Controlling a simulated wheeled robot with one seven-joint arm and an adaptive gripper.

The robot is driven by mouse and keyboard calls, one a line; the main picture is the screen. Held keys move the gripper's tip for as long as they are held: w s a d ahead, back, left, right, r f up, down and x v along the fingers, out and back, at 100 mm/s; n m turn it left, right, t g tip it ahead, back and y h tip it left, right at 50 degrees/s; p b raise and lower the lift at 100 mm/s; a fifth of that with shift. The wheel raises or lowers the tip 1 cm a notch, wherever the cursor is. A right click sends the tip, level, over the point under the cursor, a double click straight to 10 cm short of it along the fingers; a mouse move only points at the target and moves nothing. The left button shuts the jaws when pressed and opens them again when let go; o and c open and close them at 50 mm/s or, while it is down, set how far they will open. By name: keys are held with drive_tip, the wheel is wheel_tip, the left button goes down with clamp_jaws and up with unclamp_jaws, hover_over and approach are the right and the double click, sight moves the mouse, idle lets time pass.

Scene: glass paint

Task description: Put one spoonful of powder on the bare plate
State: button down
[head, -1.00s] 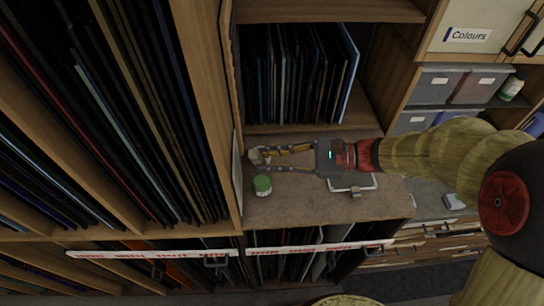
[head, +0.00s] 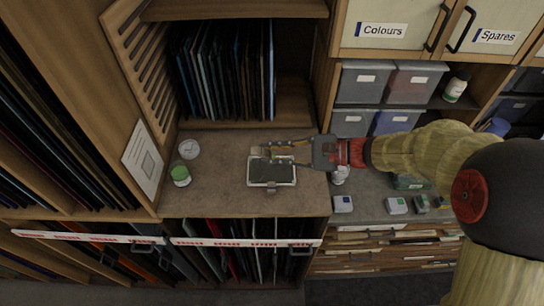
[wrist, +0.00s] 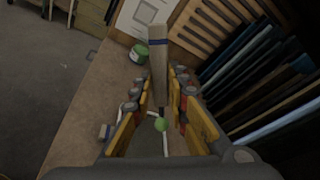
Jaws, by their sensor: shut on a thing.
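My gripper (head: 264,151) is over the back edge of a flat plate with a pale rim and dark middle (head: 271,182) on the counter. In the wrist view my gripper (wrist: 160,98) is shut on the pale handle with a blue band (wrist: 159,42) of what looks like a spoon. A small green mound (wrist: 161,124) shows at its near end, above the plate (wrist: 166,146); it looks like powder, and the bowl under it is unclear. A green-topped jar (head: 180,174) stands at the left, beside a round whitish container (head: 189,149). The container's contents are unclear.
A slatted wooden panel with a white sheet (head: 143,158) borders the counter on the left. Upright sheets (head: 225,75) fill the shelf behind. A small clip-like piece (head: 271,189) sits at the plate's front edge. Bare counter (head: 225,185) lies between jar and plate.

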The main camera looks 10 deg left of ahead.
drive_tip(key=shift+w+d+f, duration=0.1)
drive_tip(key=shift+d, duration=0.05)
drive_tip(key=shift+a+f+n, duration=0.3)
drive_tip(key=shift+a+f, duration=0.1)
drive_tip(key=shift+d+f+b, duration=0.2)
drive_tip(key=shift+f+b, duration=1.2)
drive_tip(key=shift+f, duration=0.75)
drive_tip(key=shift+f, duration=0.2)
drive_tip(key=shift+f+b, duration=0.35)
drive_tip(key=shift+b, duration=0.3)
drive_tip(key=shift+r, duration=0.1)
drive_tip(key=shift+r+p, duration=0.65)
drive_tip(key=shift+r, duration=0.4)
